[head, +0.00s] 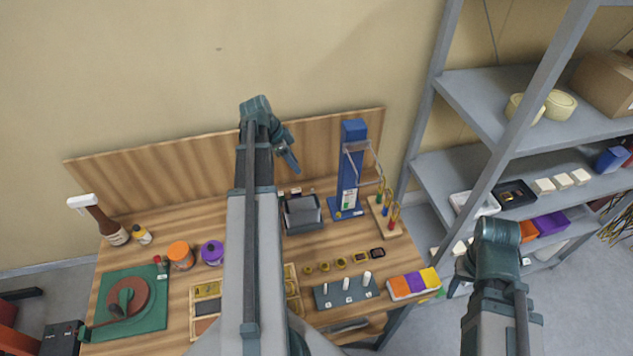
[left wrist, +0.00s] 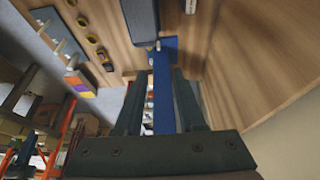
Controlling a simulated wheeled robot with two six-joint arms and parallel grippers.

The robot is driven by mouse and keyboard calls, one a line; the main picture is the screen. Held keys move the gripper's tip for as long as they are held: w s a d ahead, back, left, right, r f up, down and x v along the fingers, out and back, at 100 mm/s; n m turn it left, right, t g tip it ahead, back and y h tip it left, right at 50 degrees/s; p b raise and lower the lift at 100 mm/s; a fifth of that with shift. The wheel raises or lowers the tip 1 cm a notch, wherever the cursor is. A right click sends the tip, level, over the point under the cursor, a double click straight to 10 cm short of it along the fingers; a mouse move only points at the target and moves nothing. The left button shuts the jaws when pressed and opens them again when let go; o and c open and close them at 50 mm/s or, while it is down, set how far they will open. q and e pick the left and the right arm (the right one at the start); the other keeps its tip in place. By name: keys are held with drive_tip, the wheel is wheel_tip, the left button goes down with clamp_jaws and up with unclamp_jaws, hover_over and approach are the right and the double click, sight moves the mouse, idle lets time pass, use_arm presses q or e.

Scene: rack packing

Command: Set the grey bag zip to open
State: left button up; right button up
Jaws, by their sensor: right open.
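A dark grey, box-like thing (head: 303,213) stands at the back of the wooden bench, left of the blue stand. It may be the grey bag; I cannot make out its zip or whether the zip is open. A dark grey thing, perhaps the same one, shows at the top of the left wrist view (left wrist: 140,18). My left gripper (head: 290,158) is up in front of the wooden back panel, above and apart from the grey thing. In the left wrist view its two fingers (left wrist: 158,108) are spread, with nothing visibly gripped.
The blue stand (head: 353,165) rises to the right of my left gripper. A bead frame (head: 388,215), a peg block (head: 345,290) and orange and purple jars stand on the bench. A grey metal shelf (head: 480,90) stands on the right. Air above the bench's left half is free.

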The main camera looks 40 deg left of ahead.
sight(311, 195)
use_arm(q)
drive_tip(key=b+x, duration=1.2)
drive_tip(key=x, duration=0.1)
drive_tip(key=shift+d+f+b, duration=0.1)
drive_tip(key=shift+f+b, duration=0.2)
drive_tip(key=shift+b, duration=0.1)
clamp_jaws()
idle(1.1)
